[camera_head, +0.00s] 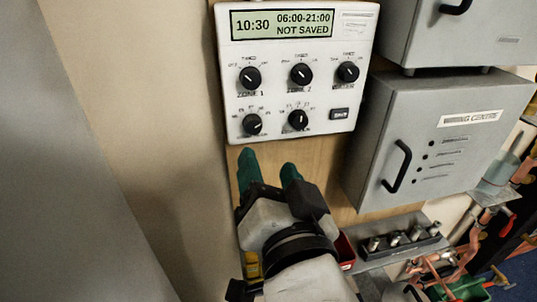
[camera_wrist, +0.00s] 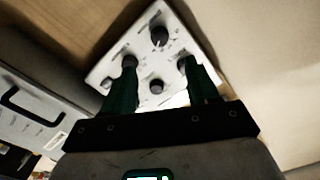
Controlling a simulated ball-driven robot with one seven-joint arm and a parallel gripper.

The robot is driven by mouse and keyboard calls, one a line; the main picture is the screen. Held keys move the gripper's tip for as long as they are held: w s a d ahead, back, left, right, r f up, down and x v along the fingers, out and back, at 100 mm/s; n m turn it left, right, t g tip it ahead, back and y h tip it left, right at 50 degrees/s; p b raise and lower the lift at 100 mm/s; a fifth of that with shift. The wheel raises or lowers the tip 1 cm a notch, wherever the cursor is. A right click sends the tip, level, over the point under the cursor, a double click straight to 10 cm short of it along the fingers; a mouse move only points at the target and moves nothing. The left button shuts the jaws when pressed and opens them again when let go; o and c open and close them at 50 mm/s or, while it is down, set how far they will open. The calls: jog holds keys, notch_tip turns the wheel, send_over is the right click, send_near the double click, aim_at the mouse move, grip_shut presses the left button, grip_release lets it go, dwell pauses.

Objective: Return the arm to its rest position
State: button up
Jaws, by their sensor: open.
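My gripper (camera_head: 268,168) is raised in the lower middle of the head view, with two green fingers spread apart and nothing between them. It is just below a white control panel (camera_head: 288,52) on the wall. The panel has several black knobs, a small button and a display reading 10:30, 06:00-21:00, NOT SAVED. In the wrist view the green fingers (camera_wrist: 157,75) point toward the panel (camera_wrist: 172,28), overlapping its near part. I cannot tell whether a fingertip touches the panel.
A grey cabinet (camera_head: 430,135) with a black handle is right of the panel, with another above it. Below are a shelf with a black socket rack (camera_head: 405,240), a red bin (camera_head: 345,250) and copper pipework (camera_head: 435,270). Bare wall lies to the left.

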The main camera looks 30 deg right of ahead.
dwell(0.6)
jog(key=s+d+f+n+g+y, duration=0.1)
jog(key=d+f+n+g, duration=0.25)
jog(key=f, duration=0.85)
jog(key=s+d+f+n+g+y, duration=0.15)
jog(key=d+f+g, duration=0.35)
jog(key=f, duration=0.7)
jog(key=s+d+f+n+g+y, duration=0.2)
jog(key=s+f+g, duration=0.5)
jog(key=s+f, duration=1)
jog(key=shift+d+f+n+g+y, duration=0.15)
jog(key=shift+n+g+y, duration=0.25)
jog(key=shift+n, duration=0.8)
jog(key=shift+w, duration=0.15)
